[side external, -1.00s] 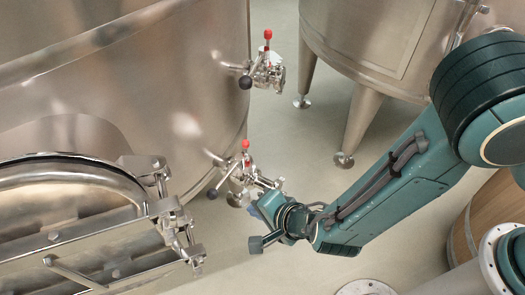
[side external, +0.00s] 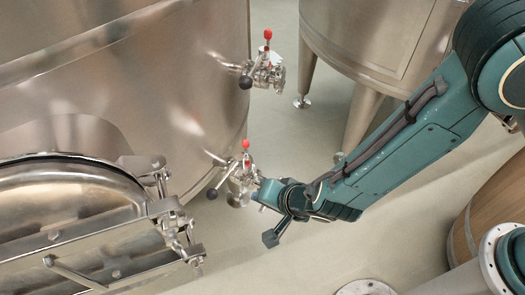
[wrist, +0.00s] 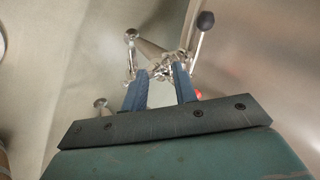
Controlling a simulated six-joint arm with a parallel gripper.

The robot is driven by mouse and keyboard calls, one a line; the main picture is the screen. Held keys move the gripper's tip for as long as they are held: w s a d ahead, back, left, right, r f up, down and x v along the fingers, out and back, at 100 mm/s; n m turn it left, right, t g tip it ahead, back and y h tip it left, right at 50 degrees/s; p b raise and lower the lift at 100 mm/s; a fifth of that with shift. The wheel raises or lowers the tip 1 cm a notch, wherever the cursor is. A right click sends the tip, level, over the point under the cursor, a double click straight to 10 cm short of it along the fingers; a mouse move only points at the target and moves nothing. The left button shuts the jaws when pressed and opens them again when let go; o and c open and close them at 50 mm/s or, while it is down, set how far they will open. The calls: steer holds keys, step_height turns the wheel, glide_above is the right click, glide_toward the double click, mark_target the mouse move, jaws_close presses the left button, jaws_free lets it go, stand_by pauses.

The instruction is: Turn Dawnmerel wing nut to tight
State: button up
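In the side view, my gripper (side external: 260,193) is at the outer end of the lower steel valve (side external: 238,175) on the big vat. That valve has a red-tipped handle and a black ball knob. In the wrist view, my two blue fingers (wrist: 161,72) are apart, with a visible gap between them. Small shiny clamp parts (wrist: 161,71) show at and between the fingertips. Contact cannot be told. The wing nut itself is too small to make out, and no Dawnmerel label is readable.
A second red-tipped valve (side external: 262,72) sits higher on the same vat (side external: 130,75). A hatch with steel bars (side external: 110,235) is at lower left. Another vat (side external: 385,40) stands behind on legs. A wooden barrel (side external: 490,210) is at right. Open floor lies below my gripper.

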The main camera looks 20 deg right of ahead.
steer(key=w+d+r+n+g, duration=0.1)
steer(key=d+r+n+g, duration=0.1)
steer(key=n, duration=0.9)
steer(key=w+d+r+n+g+y, duration=0.1)
steer(key=w+d+r+n+g, duration=0.1)
steer(key=d+n, duration=0.4)
step_height(320, 180, up, 3)
steer(key=n+g, duration=0.1)
steer(key=n, duration=0.4)
steer(key=shift+w+d+f+g, duration=0.15)
steer(key=shift+w+f+g, duration=0.05)
steer(key=shift+g, duration=0.1)
steer(key=shift+f, duration=0.1)
steer(key=shift+x, duration=6.85)
jaws_close()
